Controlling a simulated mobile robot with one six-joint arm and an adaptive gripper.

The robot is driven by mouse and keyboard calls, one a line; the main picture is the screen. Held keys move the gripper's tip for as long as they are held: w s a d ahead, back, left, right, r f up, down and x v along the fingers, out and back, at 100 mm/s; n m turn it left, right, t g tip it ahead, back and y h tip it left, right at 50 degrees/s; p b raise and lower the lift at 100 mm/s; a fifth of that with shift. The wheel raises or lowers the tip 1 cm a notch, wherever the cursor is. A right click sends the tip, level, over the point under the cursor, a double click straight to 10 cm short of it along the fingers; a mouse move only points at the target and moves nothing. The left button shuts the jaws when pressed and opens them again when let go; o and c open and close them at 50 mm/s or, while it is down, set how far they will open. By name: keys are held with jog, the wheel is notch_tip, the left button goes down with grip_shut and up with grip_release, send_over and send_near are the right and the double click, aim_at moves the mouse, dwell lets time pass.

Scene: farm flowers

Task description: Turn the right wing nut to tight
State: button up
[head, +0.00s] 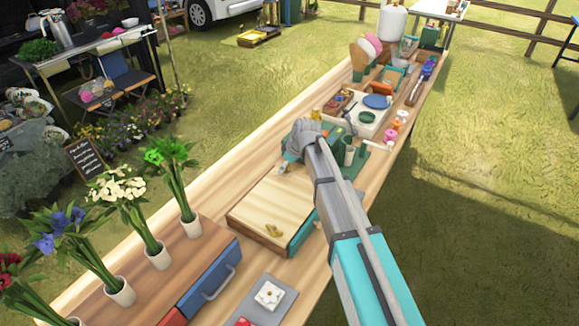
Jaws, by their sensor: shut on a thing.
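A flower press with a pale wooden top board (275,205) lies on the long table. A brass wing nut (272,230) stands free near its lower edge. My gripper (284,167) reaches down to the far edge of the board and is shut at the spot of the other, right wing nut. That nut is hidden by my fingers, so its angle and tightness cannot be told. My arm comes in from the lower right and covers part of the table beyond the press.
A drawer box (185,265) with flowers in white cups stands left of the press. A white tile (270,294) lies below it. A green stand with cups (352,158), a tray with a blue disc (377,102) and several spools crowd the table beyond.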

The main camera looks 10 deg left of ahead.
jog(key=shift+s, duration=0.15)
jog(key=shift+c, duration=0.9)
jog(key=shift+d, duration=0.25)
jog(key=shift+a, duration=0.3)
jog(key=shift+a+m, duration=0.1)
jog(key=shift+m, duration=0.4)
